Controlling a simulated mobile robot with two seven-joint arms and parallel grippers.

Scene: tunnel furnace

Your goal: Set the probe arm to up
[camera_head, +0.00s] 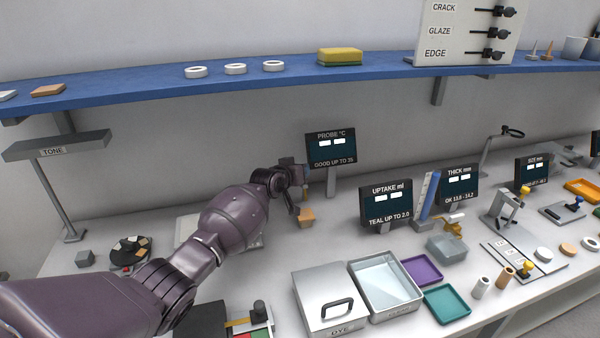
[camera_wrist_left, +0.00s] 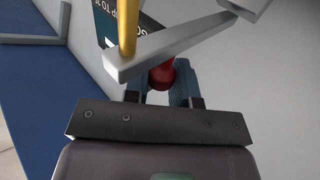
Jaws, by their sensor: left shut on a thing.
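My left arm reaches to the probe stand in front of the PROBE °C display (camera_head: 331,150) in the head view. In the left wrist view my left gripper (camera_wrist_left: 160,80) is shut on a red knob (camera_wrist_left: 162,74). A grey bar, seemingly the probe arm (camera_wrist_left: 165,46), runs slantwise across the front of the knob. A brass-coloured rod (camera_wrist_left: 127,26) stands at the bar's left end. In the head view my left gripper (camera_head: 301,187) hides most of the probe arm and the knob. My right gripper is out of view.
A tan block (camera_head: 306,217) sits just below the gripper. The UPTAKE ml display (camera_head: 386,204) stands to the right. A lidded DYE box (camera_head: 325,300) and a clear-liquid tray (camera_head: 386,284) are in front. The blue shelf (camera_head: 150,92) runs above.

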